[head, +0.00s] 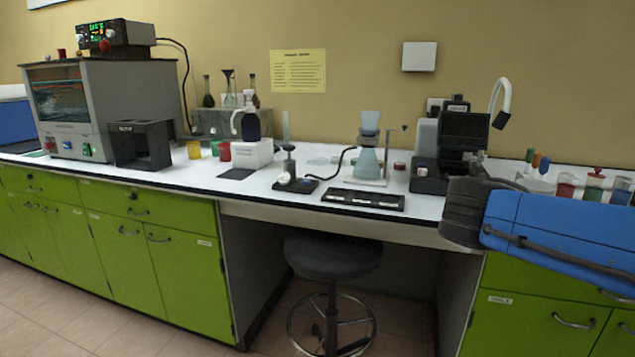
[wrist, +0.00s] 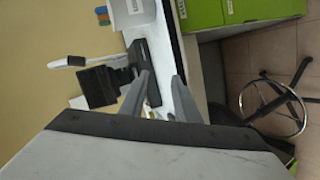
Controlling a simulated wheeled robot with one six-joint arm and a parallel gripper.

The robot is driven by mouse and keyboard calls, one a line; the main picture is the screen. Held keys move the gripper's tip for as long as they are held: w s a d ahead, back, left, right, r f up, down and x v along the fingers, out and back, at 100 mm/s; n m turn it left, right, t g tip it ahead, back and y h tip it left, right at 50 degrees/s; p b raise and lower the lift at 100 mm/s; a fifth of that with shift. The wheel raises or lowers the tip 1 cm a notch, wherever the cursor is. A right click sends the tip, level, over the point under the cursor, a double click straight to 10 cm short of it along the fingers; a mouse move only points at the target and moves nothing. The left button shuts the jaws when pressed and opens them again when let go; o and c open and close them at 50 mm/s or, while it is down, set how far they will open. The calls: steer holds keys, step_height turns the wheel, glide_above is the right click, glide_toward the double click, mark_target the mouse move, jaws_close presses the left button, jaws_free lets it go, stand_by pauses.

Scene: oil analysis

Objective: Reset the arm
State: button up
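My arm reaches in from the right in the head view, with a blue link (head: 560,228) and a dark joint (head: 465,212) in front of the counter's edge. My gripper's fingers cannot be made out in the head view. In the wrist view my gripper (wrist: 163,76) shows two grey fingers with a gap between them, and nothing is held. The wrist view is turned on its side. The fingers point toward the white counter (wrist: 163,45), apart from the things on it.
A black instrument (head: 462,140) stands on the counter behind my arm. A flask (head: 368,160) and a black tray (head: 362,198) are further left. A round stool (head: 333,256) stands below the counter.

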steer(key=s+f+m+g+y, duration=0.4)
steer(key=s+f+m+g, duration=0.2)
steer(key=s+f, duration=0.95)
steer(key=s+a+f+m+y, duration=0.2)
steer(key=s+a+f+y, duration=0.1)
steer(key=s, duration=0.3)
steer(key=shift+a+f+g, duration=0.2)
steer(key=shift+a+g, duration=0.1)
steer(key=shift+a, duration=0.35)
